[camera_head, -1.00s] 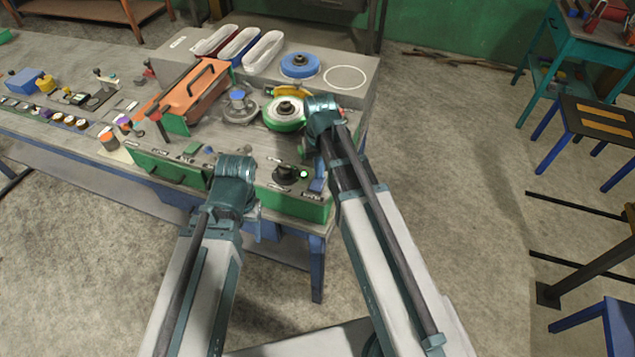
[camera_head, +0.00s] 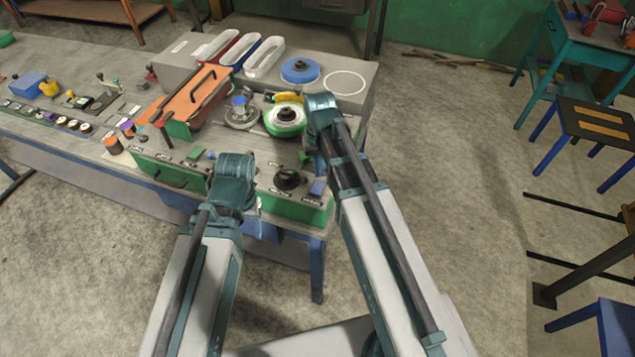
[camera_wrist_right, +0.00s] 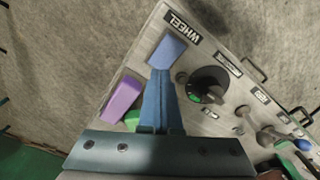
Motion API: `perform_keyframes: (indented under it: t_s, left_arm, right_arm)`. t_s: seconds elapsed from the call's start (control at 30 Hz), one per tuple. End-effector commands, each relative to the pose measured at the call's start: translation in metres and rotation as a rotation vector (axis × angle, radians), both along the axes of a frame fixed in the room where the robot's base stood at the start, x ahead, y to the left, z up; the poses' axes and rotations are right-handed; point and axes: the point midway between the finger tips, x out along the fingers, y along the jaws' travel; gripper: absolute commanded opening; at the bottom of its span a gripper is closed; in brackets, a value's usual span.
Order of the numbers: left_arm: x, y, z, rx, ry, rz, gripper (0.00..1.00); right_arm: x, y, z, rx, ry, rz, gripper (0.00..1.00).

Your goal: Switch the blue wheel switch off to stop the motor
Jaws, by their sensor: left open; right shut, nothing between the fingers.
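The blue wheel switch (camera_wrist_right: 168,52) sits beside the WHEEL label in the right wrist view; in the head view it is a small blue block (camera_head: 318,187) at the panel's right corner. My right gripper (camera_wrist_right: 160,80) is shut and empty, its tips right at the switch; I cannot tell whether they touch.
A black knob (camera_wrist_right: 207,85) is close beside the switch, and a purple block (camera_wrist_right: 121,98) is on the other side. An orange guarded box (camera_head: 195,100) stands on the bench further left. The floor right of the bench is clear near it.

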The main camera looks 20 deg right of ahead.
Motion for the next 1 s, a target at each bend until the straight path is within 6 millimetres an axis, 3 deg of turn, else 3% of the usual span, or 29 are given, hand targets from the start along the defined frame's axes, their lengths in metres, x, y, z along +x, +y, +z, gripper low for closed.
perform_keyframes:
  t_s: [0.4,0.73,0.87,1.0]
  left_arm:
    - [0.0,0.0,0.034,-0.002,0.0,0.007,0.65]
    - [0.0,0.0,0.031,-0.002,0.0,0.008,0.65]
    - [0.0,0.0,0.005,-0.001,0.0,0.006,0.65]
    - [0.0,0.0,-0.03,0.0,0.0,0.002,0.65]
  right_arm:
    - [0.0,0.0,0.034,0.0,0.0,0.0,0.0]
    - [-0.002,0.002,0.031,-0.001,0.001,0.005,0.0]
    - [-0.032,0.029,0.005,-0.017,0.01,0.08,0.0]
    - [-0.084,0.069,-0.029,-0.052,0.027,0.223,0.0]
